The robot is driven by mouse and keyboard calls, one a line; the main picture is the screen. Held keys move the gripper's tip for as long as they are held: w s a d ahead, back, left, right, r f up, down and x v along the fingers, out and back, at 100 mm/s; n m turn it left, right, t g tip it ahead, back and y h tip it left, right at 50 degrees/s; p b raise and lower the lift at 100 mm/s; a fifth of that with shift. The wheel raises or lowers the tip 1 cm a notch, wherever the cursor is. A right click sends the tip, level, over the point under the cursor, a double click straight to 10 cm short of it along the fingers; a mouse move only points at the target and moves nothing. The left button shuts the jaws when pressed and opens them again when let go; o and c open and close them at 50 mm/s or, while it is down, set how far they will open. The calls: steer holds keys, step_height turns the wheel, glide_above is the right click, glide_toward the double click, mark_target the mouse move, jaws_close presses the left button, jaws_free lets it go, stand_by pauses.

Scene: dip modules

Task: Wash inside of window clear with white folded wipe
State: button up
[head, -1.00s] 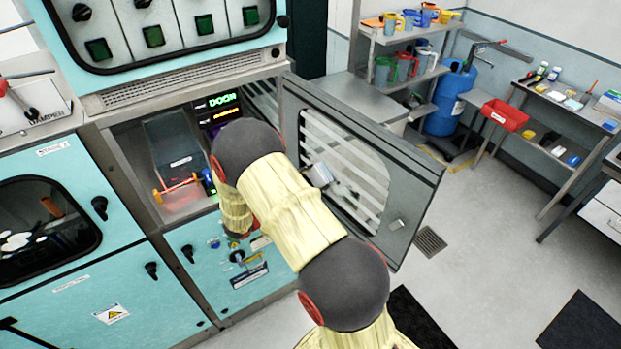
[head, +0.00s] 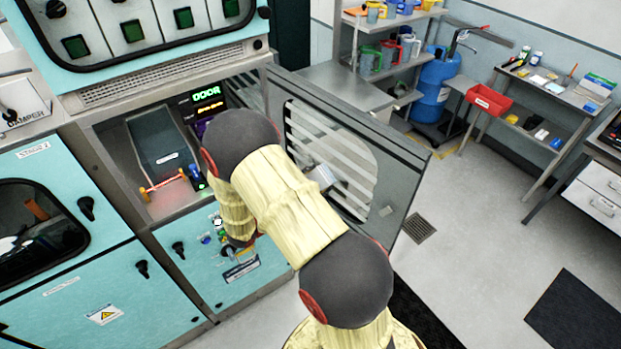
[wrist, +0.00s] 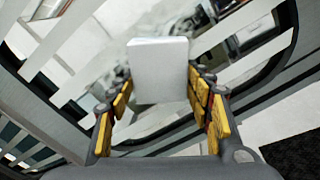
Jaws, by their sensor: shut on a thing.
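My gripper (wrist: 159,84) is shut on the white folded wipe (wrist: 158,62), which stands out between the yellow-padded fingers in the wrist view. In the head view my arm hides most of the gripper, and a pale grey piece (head: 322,177) shows in front of the door window. The window (head: 352,165) is in the open, grey door (head: 408,170) and carries several pale diagonal bands; they also cross the window in the wrist view (wrist: 75,30). A clearer patch lies around the wipe. I cannot tell whether the wipe touches the glass.
The open chamber (head: 150,140) with a dark module and a lit display (head: 207,95) is left of the door. A shelf rack (head: 385,55), a blue tank (head: 432,85) and a red bin (head: 488,100) stand behind.

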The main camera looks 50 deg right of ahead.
mark_target(317, 164)
steer(key=shift+s+a, duration=0.15)
steer(key=shift+s, duration=5.1)
steer(key=shift+w, duration=0.1)
steer(key=w+d+b, duration=0.3)
steer(key=w+b, duration=0.1)
steer(key=w, duration=1.2)
steer(key=shift+w+b, duration=0.25)
steer(key=shift+b, duration=0.05)
steer(key=shift+w+d+b, duration=0.15)
steer(key=shift+w+b, duration=0.3)
steer(key=shift+w, duration=0.8)
steer(key=shift+w+d+r, duration=0.1)
steer(key=shift+w, duration=0.55)
steer(key=shift+c, duration=0.3)
steer(key=shift+r+p, duration=0.7)
steer(key=shift+r, duration=0.8)
steer(key=shift+s+a+f, duration=0.1)
steer(key=shift+s+a, duration=0.05)
steer(key=shift+s, duration=0.7)
steer(key=shift+s+a, duration=0.1)
steer(key=shift+s, duration=2.65)
